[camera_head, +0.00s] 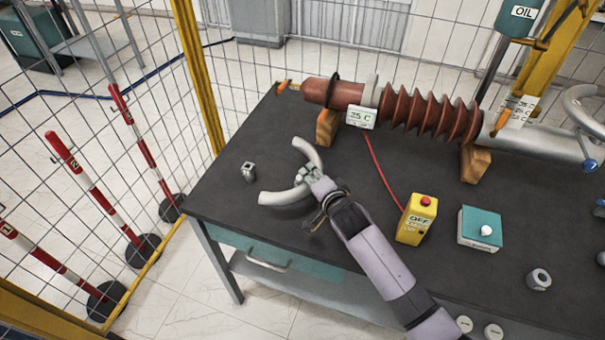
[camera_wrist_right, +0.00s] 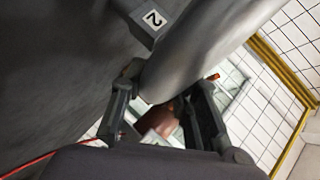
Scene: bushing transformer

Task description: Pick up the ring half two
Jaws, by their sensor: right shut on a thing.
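The ring half is a smooth light grey curved piece (camera_head: 283,196) over the left part of the dark table, its arc open to the left. My right gripper (camera_head: 310,177) is shut on the middle of its arc and hides that part. In the right wrist view the grey ring half (camera_wrist_right: 195,50) runs between the two fingers of my right gripper (camera_wrist_right: 165,100). I cannot tell whether it touches the table. My left gripper is not in view.
A brown ribbed bushing (camera_head: 425,113) lies behind on wooden supports. A yellow button box (camera_head: 417,219) and teal box (camera_head: 480,228) stand right.

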